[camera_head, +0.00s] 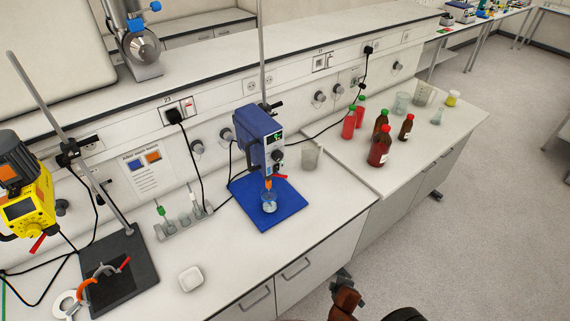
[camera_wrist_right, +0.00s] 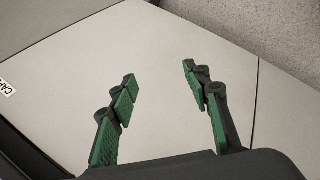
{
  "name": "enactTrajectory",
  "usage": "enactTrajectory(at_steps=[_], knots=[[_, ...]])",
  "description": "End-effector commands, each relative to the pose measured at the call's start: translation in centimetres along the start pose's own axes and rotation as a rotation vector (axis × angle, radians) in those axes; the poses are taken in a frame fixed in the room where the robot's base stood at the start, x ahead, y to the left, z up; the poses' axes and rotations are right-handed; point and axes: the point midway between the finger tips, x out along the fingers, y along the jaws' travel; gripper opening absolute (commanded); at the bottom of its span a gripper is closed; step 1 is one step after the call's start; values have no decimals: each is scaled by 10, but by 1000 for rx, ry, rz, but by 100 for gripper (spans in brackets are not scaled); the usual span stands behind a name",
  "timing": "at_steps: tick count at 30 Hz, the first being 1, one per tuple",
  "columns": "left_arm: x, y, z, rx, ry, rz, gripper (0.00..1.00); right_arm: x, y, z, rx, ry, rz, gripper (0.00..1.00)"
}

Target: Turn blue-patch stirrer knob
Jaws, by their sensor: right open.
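A blue overhead stirrer (camera_head: 262,142) stands upright on a blue mat (camera_head: 290,213) on the white bench. A small lit display sits on its front, with a dark round knob (camera_head: 278,156) below it. A glass beaker (camera_head: 269,203) stands under its orange chuck. The direction the knob points is too small to tell. My right gripper (camera_wrist_right: 158,82) is open and empty in the right wrist view, with green-padded fingers over a bare pale surface. The stirrer is not in that view. My left gripper is in neither view.
A yellow stirrer (camera_head: 25,195) on a dark stand is at the left. A tube rack (camera_head: 183,224) and white box (camera_head: 191,278) lie between. Brown bottles (camera_head: 379,146) and red bottles (camera_head: 348,123) stand further right.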

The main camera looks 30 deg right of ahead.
Motion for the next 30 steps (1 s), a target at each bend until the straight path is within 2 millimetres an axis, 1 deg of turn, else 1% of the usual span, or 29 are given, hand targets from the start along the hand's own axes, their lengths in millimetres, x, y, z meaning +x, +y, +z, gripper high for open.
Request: enactTrajectory(at_steps=[1, 2, 3, 5, 6, 8, 9, 10, 11, 12, 14, 15, 16, 18, 21, 25, 30], knots=[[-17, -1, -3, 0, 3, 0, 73, -35, 62, -22, -111, 27, 95, 44], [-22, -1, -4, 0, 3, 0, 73, -52, 90, -33, -175, 38, 147, 44], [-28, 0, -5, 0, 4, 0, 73, -77, 125, -48, -255, 49, 215, 44], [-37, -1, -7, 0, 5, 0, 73, -117, 172, -72, -370, 63, 317, 44], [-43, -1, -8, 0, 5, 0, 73, -144, 201, -88, -450, 71, 387, 44], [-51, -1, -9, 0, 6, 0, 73, -188, 244, -114, -589, 78, 506, 44], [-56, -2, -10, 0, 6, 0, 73, -219, 272, -134, -712, 80, 600, 44], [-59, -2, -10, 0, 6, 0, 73, -242, 292, -151, -825, 77, 680, 44], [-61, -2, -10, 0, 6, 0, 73, -260, 307, -167, -937, 72, 753, 44], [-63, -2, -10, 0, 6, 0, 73, -283, 322, -187, -1086, 61, 846, 44], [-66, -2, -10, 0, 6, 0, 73, -316, 337, -216, -1299, 39, 979, 44], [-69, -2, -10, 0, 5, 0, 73, -335, 342, -232, -1432, 20, 1059, 44], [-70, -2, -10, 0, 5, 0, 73, -349, 344, -244, -1524, 4, 1116, 44], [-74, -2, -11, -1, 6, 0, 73, -376, 344, -265, -1715, -36, 1231, 44], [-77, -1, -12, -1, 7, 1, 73, -400, 339, -285, -1916, -89, 1352, 44], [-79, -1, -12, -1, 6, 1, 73, -414, 332, -296, -2058, -132, 1434, 44], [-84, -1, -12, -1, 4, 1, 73, -415, 336, -308, -2092, -148, 1458, 44]])
